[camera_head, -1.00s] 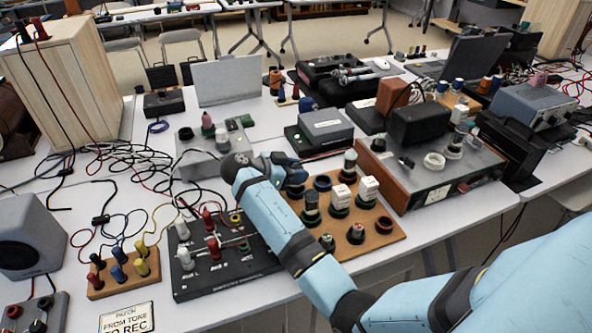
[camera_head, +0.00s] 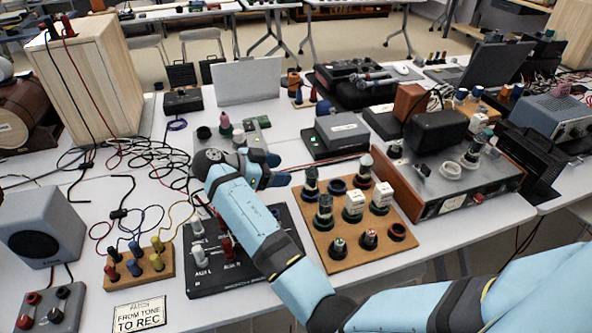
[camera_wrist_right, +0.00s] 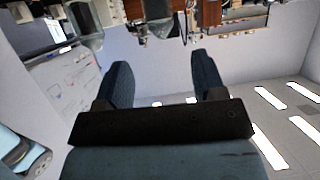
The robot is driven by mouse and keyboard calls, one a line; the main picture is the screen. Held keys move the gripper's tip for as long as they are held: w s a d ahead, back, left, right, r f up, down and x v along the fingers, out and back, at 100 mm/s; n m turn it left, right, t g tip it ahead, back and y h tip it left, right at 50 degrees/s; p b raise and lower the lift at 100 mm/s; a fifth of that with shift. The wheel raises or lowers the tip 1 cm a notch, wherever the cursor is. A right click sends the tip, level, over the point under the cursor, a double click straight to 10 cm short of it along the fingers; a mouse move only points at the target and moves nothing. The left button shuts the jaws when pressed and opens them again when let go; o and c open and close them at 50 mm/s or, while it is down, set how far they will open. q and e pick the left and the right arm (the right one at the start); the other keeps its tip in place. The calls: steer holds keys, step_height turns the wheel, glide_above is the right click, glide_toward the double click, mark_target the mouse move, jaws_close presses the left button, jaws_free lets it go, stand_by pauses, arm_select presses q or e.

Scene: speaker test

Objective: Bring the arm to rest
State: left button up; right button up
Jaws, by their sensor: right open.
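My right arm is light blue and comes in from the lower right in the head view. Its gripper (camera_head: 276,169) is above the table, between the grey box with knobs and the wooden knob board, pointing right. The jaws are apart. In the wrist view the two dark fingers of the right gripper (camera_wrist_right: 161,75) stand apart with nothing between them. My left gripper is not in view.
Below the arm lies a black patch panel (camera_head: 213,277); right of it is a wooden knob board (camera_head: 319,245). A speaker (camera_head: 45,228), tall wooden cabinet (camera_head: 92,85) and loose cables stand left. The table is crowded.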

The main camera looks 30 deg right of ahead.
steer(key=shift+v, duration=1.05)
